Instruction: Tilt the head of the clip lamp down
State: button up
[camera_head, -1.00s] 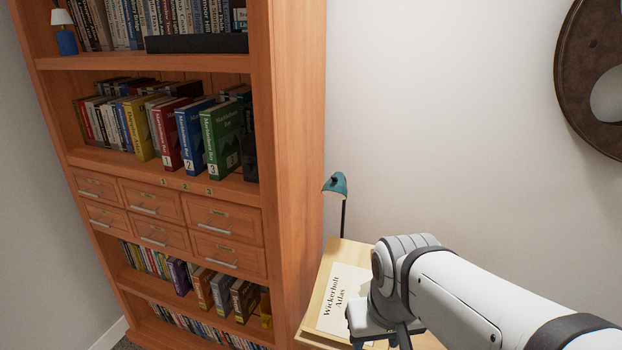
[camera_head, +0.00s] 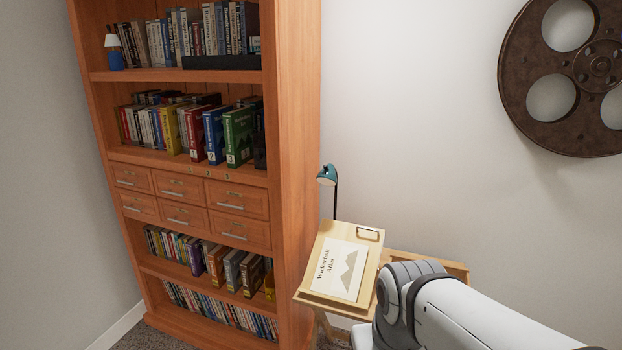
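The clip lamp (camera_head: 327,175) has a teal head on a thin dark stem. It rises behind the left back edge of a light wood slanted stand (camera_head: 312,272), beside the bookcase. The head faces forward and somewhat down; its exact tilt is hard to tell. A white book or sheet marked "Wickerholt Atlas" (camera_head: 340,268) lies on the stand. My arm reaches in from the lower right, in front of the stand and below the lamp, apart from the lamp. My gripper is out of view, below the frame or hidden by the arm.
A tall wooden bookcase (camera_head: 298,130) with books and drawers stands close to the left of the lamp. A large brown film reel (camera_head: 515,88) hangs on the wall at upper right. The wall right of the lamp is bare.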

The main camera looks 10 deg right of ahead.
aim_at(327, 176)
jog(key=z, duration=1)
jog(key=k, duration=0.1)
jog(key=u, duration=1.65)
jog(key=i, duration=0.95)
jog(key=z, duration=0.45)
jog(key=i, duration=0.95)
jog(key=z, duration=0.75)
